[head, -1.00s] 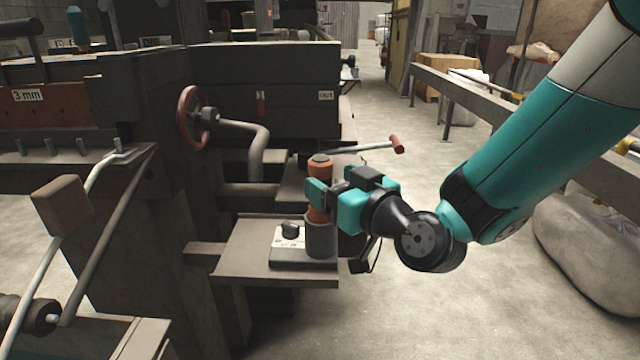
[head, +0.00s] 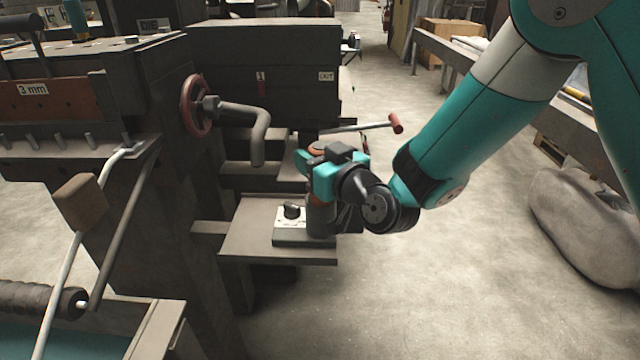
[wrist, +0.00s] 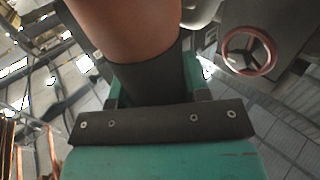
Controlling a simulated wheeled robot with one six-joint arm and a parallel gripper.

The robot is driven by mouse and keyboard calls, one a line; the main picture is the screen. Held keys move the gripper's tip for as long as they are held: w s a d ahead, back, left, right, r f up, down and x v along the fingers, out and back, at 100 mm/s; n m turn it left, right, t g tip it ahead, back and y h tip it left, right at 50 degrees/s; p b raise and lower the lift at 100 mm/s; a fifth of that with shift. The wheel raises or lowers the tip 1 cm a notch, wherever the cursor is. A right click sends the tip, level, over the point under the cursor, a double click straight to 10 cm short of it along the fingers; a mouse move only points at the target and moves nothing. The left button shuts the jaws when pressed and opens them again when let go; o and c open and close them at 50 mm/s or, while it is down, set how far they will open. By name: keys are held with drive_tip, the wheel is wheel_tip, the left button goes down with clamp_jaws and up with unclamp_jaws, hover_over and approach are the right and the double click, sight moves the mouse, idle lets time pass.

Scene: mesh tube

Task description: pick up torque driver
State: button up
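A switch box with a black knob (head: 291,211) sits left of the holder. A crank handle (head: 250,115) and red handwheel (head: 195,105) project from the machine behind. A red-tipped lever (head: 396,123) reaches over behind my gripper.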

drive_tip(key=shift+c, duration=1.1)
drive_tip(key=shift+r, duration=0.1)
wheel_tip(320, 180, up, 20)
drive_tip(key=p, duration=0.3)
